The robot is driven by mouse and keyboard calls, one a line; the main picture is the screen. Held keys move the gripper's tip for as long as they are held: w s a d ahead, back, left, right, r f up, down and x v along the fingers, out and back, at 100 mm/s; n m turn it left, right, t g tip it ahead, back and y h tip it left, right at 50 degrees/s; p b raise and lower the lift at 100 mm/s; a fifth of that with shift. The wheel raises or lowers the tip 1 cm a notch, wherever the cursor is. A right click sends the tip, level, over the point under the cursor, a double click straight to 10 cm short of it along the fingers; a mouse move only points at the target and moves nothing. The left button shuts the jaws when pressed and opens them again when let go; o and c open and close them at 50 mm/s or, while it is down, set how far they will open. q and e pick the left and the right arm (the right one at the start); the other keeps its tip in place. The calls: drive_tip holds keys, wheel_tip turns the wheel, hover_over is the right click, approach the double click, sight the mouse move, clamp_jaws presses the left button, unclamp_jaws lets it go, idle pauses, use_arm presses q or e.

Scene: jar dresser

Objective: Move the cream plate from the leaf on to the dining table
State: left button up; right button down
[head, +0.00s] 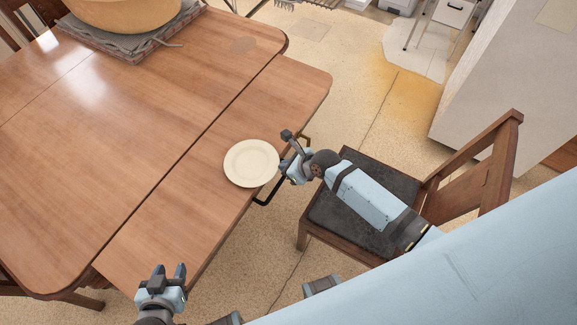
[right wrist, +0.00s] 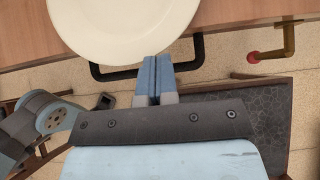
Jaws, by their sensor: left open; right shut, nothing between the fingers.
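The cream plate (head: 251,163) lies flat on the leaf (head: 165,235), close to its outer edge. The plate also fills the top of the right wrist view (right wrist: 125,22). The dining table (head: 130,120) is the larger wooden top to the left, divided from the leaf by a dark seam. My right gripper (head: 285,165) is at the plate's right rim, beyond the leaf's edge. Its fingers (right wrist: 157,70) are shut and empty, with tips near the rim; I cannot tell whether they touch it. My left gripper (head: 172,274) is open and empty near the leaf's front end.
A large yellowish bowl (head: 125,10) stands on a grey cloth and rack (head: 125,45) at the far left. A chair (head: 470,185) with a dark seat stands right of the leaf, beneath my right arm. A black bracket (right wrist: 105,73) sticks out under the leaf. The table's middle is clear.

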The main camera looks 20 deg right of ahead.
sight(272, 162)
use_arm(q)
drive_tip(key=shift+r, duration=0.1)
drive_tip(key=shift+r+p, duration=0.35)
drive_tip(key=shift+p, duration=0.1)
use_arm(e)
drive_tip(key=w+p, duration=0.1)
drive_tip(key=p, duration=0.1)
drive_tip(key=w+a+p, duration=0.1)
drive_tip(key=p, duration=0.1)
drive_tip(key=w+p, duration=0.1)
drive_tip(key=p, duration=0.1)
drive_tip(key=shift+a+r+p, duration=0.3)
drive_tip(key=shift+r+p, duration=0.1)
drive_tip(key=shift+a+f+p, duration=0.3)
drive_tip(key=shift+a+p, duration=0.05)
use_arm(q)
wheel_tip(272, 162, up, 7)
drive_tip(key=shift+a, duration=0.4)
use_arm(e)
drive_tip(key=shift+f, duration=0.15)
use_arm(q)
drive_tip(key=shift+s+f, duration=0.1)
drive_tip(key=shift+s, duration=0.05)
use_arm(e)
drive_tip(key=shift+s, duration=0.15)
